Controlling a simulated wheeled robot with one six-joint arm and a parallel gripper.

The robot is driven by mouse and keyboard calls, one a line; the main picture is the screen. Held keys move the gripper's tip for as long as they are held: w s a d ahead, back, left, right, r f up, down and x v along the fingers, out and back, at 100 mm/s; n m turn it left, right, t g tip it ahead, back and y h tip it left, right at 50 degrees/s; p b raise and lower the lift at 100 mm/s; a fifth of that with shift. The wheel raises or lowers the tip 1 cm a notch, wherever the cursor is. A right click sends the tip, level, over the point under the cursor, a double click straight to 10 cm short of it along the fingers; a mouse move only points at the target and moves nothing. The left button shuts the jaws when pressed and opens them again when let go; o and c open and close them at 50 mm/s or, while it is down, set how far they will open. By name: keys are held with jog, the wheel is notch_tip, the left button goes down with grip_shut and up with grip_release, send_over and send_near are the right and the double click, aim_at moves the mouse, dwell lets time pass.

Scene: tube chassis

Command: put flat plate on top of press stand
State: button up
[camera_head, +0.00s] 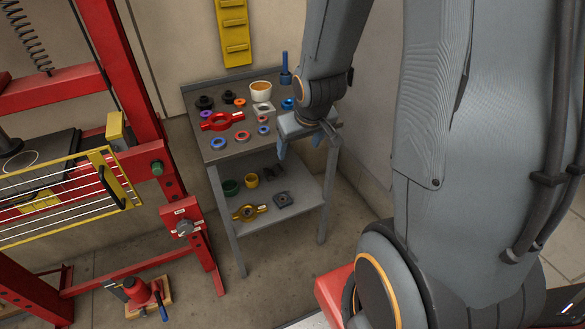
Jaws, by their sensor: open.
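The press stand (146,95) is a tall red frame at the left, with a dark block (40,155) on its bed behind a yellow barred guard. No piece is clearly identifiable as the flat plate. A pale square piece (263,109) lies on the top of the grey table, and a darker square piece (283,200) lies on its lower shelf. My gripper (308,141) is open at the table's front right corner, pointing down. Nothing shows between its fingers. My arm hides the table's right part.
The two-tier grey table (232,153) holds several coloured rings, a red two-handled tool (222,121) and a white cup (260,91). A yellow two-handled tool (249,212) lies below. A red jack (142,292) stands on the floor. Floor shows between stand and table.

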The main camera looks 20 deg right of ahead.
jog(key=s+a+r+g, duration=0.3)
jog(key=s+a, duration=0.4)
jog(key=s, duration=0.4)
jog(key=shift+s+r+g+y, duration=0.2)
jog(key=shift+r+g+y, duration=0.15)
jog(key=shift+r, duration=0.25)
